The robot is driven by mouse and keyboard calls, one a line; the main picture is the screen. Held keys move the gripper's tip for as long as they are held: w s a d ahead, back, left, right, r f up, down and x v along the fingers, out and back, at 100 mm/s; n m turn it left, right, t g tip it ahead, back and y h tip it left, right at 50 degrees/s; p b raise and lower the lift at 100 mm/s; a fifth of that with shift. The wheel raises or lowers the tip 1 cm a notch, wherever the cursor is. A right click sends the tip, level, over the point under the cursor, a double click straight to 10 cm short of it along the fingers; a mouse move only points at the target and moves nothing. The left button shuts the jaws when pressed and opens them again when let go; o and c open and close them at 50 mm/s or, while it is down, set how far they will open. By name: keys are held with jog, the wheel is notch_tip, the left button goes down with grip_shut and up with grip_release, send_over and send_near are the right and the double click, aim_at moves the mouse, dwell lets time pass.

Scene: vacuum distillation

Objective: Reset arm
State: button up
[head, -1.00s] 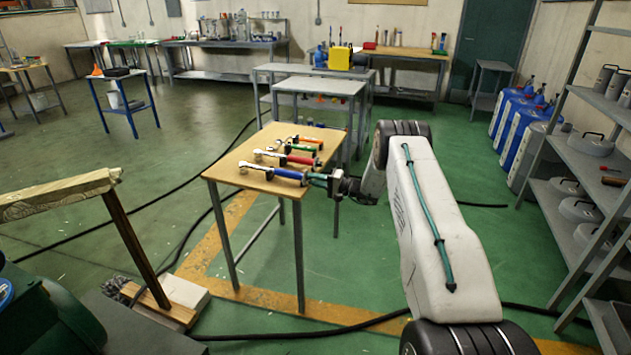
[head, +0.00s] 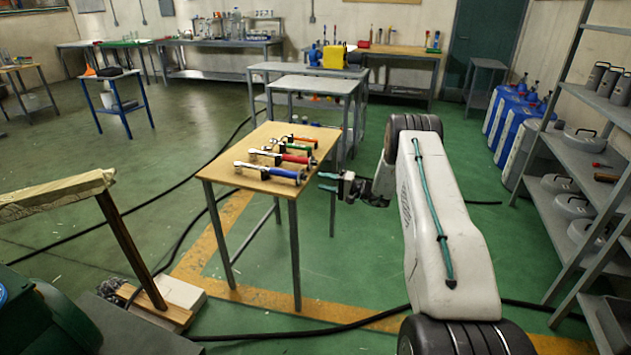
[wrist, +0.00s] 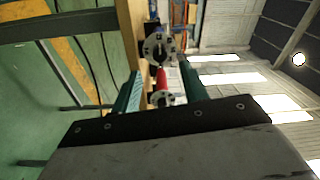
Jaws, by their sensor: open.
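My gripper (head: 328,181) is open and empty in the head view, just off the right edge of the wooden-topped table (head: 222,168). Its two green fingers point left toward the table. A blue-handled tool (head: 287,174) lies on the table near that edge, apart from the fingers. A red-handled tool (head: 296,159) and a green-handled tool (head: 303,146) lie behind it. In the wrist view the table edge (wrist: 130,35) runs up the picture. A round metal tool end (wrist: 158,47) and a red part (wrist: 161,80) show between and beyond the fingers.
A grey shelving rack (head: 565,150) stands on the right, with blue and white containers (head: 520,125) behind it. Grey tables (head: 315,87) stand behind the wooden table. A wooden beam (head: 60,192) is at the left front. Black hose (head: 330,332) crosses the floor.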

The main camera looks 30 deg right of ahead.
jog(key=shift+v, duration=1.05)
jog(key=s+a+f+m+g, duration=0.2)
jog(key=s+a+f+g, duration=0.1)
jog(key=s+a+f, duration=0.1)
jog(key=s+a+r+n+g+h, duration=0.1)
jog(key=s+a+r+n+g, duration=0.3)
jog(key=s+a+r+g, duration=1.1)
jog(key=s+a+r+n+t+h, duration=0.1)
jog(key=s+a+r+n+h, duration=0.1)
jog(key=s+r, duration=0.4)
jog(key=s+a+r+n+t+h, duration=0.2)
jog(key=s+a+r+h, duration=0.3)
jog(key=s, duration=1)
jog(key=s+a+r+n+t+h, duration=0.2)
jog(key=s+a+r, duration=0.3)
jog(key=s+r, duration=0.3)
jog(key=shift+s+a+r+n+h, duration=0.25)
jog(key=shift+s+h, duration=0.45)
jog(key=shift+s, duration=0.9)
